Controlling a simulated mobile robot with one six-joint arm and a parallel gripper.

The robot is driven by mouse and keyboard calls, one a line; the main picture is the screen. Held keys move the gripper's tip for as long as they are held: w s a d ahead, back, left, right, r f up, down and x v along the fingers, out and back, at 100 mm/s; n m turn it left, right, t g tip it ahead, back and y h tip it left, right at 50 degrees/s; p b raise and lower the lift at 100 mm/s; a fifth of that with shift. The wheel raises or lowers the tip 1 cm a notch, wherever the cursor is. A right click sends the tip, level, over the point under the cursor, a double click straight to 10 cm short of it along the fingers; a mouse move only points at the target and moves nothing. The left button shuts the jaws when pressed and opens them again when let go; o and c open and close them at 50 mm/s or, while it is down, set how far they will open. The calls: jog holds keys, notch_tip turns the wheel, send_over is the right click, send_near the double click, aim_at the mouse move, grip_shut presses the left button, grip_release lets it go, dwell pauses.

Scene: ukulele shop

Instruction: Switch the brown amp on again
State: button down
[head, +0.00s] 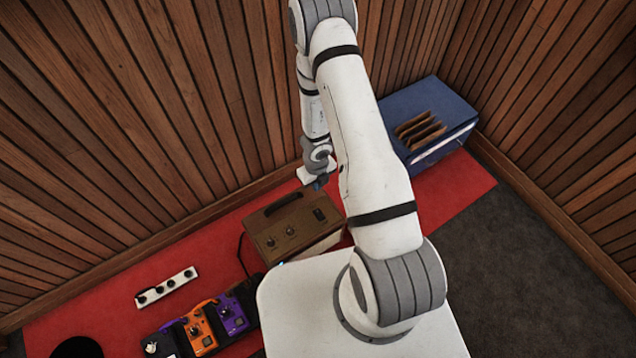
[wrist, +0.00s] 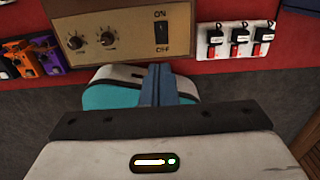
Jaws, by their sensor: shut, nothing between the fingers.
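The brown amp (head: 285,224) stands on the red carpet against the wall. Its top panel carries a handle, two knobs and a dark rocker switch (head: 319,214) near the right end. In the wrist view the switch (wrist: 162,32) sits between the words ON above and OFF below. I cannot tell which way it is tipped. My gripper (head: 318,186) is shut and empty near the amp's back right corner. In the wrist view the blue-grey fingers (wrist: 168,70) point up the picture, just below the OFF label. I cannot tell whether they touch the amp.
Orange (head: 201,325) and purple (head: 233,314) pedals and a white power strip (head: 167,287) lie left of the amp. A blue box (head: 428,113) stands behind to the right. A white strip with red switches (wrist: 238,40) shows right of the amp.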

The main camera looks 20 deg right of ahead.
notch_tip(320, 180, up, 11)
jog(key=w+p, duration=0.1)
jog(key=p, duration=1.2)
jog(key=shift+w+a, duration=0.2)
jog(key=shift+a, duration=0.05)
jog(key=shift+f, duration=0.1)
jog(key=w+a+r+n+t+y, duration=0.1)
jog(key=w+a+r+n+y, duration=0.15)
jog(key=r+n, duration=0.9)
jog(key=w+a+r+n+t+y, duration=0.1)
jog(key=a+r+n+t, duration=0.2)
jog(key=r, duration=1.6)
jog(key=s+d+r+n+h, duration=0.1)
jog(key=s+d+r+n, duration=0.2)
jog(key=s+r+n, duration=0.6)
jog(key=s+d+r+n+g+h, duration=0.1)
jog(key=s+d+r+n, duration=0.3)
jog(key=s+r+n, duration=0.5)
jog(key=s+r+h, duration=0.1)
jog(key=s, duration=0.2)
jog(key=shift+r, duration=0.3)
